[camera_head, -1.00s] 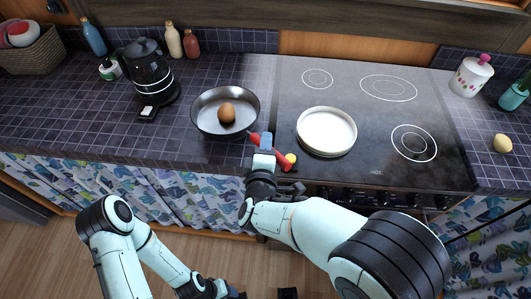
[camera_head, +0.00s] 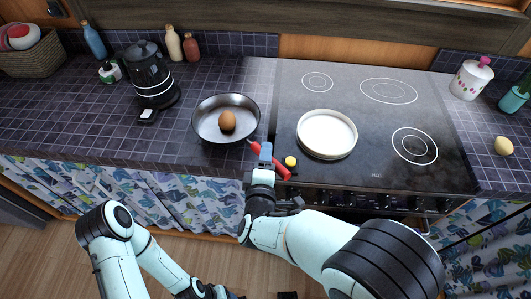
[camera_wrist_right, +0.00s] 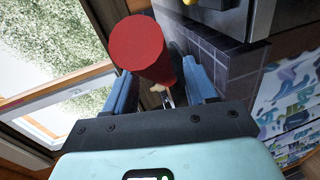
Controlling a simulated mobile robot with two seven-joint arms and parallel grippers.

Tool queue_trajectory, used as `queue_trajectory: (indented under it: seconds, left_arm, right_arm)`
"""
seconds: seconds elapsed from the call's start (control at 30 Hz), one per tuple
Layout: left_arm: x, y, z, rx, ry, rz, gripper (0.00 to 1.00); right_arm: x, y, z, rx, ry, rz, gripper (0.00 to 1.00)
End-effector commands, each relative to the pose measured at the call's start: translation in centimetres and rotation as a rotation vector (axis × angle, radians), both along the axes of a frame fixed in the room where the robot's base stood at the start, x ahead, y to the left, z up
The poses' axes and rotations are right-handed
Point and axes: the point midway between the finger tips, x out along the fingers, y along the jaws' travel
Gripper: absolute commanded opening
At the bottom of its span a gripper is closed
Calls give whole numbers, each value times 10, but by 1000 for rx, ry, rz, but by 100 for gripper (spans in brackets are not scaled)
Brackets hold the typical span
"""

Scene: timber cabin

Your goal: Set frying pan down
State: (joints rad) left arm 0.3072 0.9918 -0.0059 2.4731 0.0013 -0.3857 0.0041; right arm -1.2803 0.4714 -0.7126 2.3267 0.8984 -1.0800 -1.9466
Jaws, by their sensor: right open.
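The dark frying pan (camera_head: 240,105) rests on the tiled counter just left of the stove, with a brown egg (camera_head: 228,121) in it. Its red handle (camera_head: 280,170) points toward the counter's front edge and also shows in the right wrist view (camera_wrist_right: 146,48). My right gripper (camera_head: 265,152) is at the handle in the head view. In the wrist view its blue fingers (camera_wrist_right: 163,92) are apart, with the handle's end between or just beyond them; contact is unclear. My left gripper (camera_head: 218,293) is low at the bottom edge, its fingers mostly cut off.
A white round dish (camera_head: 327,134) stands on the black stove (camera_head: 376,120) right of the pan. A dark kettle (camera_head: 152,75) stands on the counter to the left. A yellow round thing (camera_head: 290,161) is close beside the handle. Counter between kettle and pan is clear.

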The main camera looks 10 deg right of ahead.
Motion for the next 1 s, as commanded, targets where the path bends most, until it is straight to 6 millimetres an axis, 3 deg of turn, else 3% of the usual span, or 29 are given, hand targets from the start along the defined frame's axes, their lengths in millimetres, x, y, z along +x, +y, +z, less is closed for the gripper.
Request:
queue_trajectory:
  seconds: [0.3,0.5,1.0]
  left_arm:
    - [7,0,16,-1,-8,0,62]
    - [8,0,19,0,-10,0,62]
    - [9,0,19,0,-10,0,62]
  right_arm:
    - [-65,13,16,1,-1,7,56]
    - [-91,17,19,2,-1,4,56]
    - [-98,17,20,0,0,0,56]
